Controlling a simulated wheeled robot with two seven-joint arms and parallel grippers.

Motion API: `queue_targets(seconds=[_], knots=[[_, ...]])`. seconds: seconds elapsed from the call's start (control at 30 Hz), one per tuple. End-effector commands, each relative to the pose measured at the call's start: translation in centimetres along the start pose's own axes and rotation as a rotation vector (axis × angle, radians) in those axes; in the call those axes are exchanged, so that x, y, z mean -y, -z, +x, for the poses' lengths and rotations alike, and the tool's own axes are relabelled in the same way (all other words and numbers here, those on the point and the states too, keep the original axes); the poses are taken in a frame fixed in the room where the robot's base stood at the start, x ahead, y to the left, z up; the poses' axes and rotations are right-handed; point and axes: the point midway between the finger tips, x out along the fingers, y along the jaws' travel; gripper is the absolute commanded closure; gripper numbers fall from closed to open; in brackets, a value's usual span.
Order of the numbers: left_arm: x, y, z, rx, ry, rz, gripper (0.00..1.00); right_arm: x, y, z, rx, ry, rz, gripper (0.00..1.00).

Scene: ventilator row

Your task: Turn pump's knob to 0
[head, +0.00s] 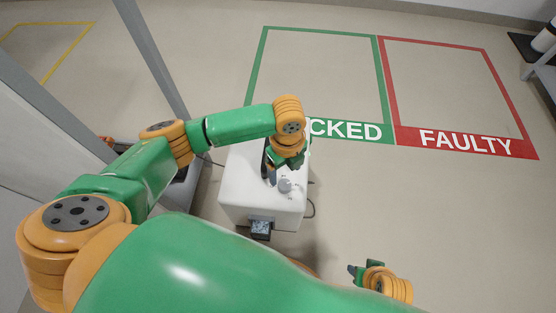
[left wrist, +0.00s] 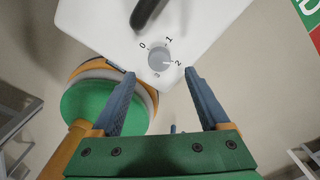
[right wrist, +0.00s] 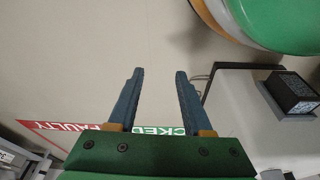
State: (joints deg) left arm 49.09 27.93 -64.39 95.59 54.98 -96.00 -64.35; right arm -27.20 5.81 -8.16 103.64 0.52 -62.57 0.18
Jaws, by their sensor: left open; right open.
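The pump is a white box (head: 240,190) on the floor in the middle of the head view. Its grey round knob (head: 285,185) is on top, and it also shows in the left wrist view (left wrist: 158,55). Marks 0, 1 and 2 stand around the knob, and its pale pointer line appears to face 2. My left gripper (left wrist: 160,74) is open, its fingertips on either side of and just short of the knob, apart from it. My right gripper (right wrist: 153,72) is open and empty, away to the right of the pump in the head view (head: 362,268).
A dark handle (left wrist: 146,14) rises from the pump top beside the knob. A small dark display box (head: 260,228) is at the pump's front. Green and red marked floor areas, the red one labelled FAULTY (head: 465,142), lie beyond and look empty. A grey post stands left.

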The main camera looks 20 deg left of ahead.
Motion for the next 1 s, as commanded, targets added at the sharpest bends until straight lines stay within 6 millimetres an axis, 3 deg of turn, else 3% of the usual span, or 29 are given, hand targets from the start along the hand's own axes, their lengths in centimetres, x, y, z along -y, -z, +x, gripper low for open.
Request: queue_targets(seconds=[0.17,0.3,0.5,0.7,0.97,1.0], knots=[[-0.1,0.0,1.8,0.002,-0.004,0.007,0.21,0.0,0.8,-1.1,-0.016,0.001,0.002,0.50],[-0.1,0.0,4.2,0.002,-0.004,0.005,0.21,0.0,1.8,-3.7,-0.037,0.003,0.003,0.50],[-0.1,0.0,6.4,0.002,-0.002,0.004,0.21,0.1,2.4,-6.9,-0.071,0.004,0.001,0.50],[-0.1,-0.1,7.1,0.002,-0.002,0.004,0.21,0.1,2.6,-8.3,-0.088,0.005,0.000,0.50],[-0.1,-0.1,7.0,0.002,-0.001,0.004,0.21,0.1,2.6,-8.5,-0.089,0.005,0.000,0.50],[-0.1,0.0,7.0,0.002,-0.001,0.003,0.32,0.1,2.6,-8.5,-0.089,0.005,0.000,0.50]])
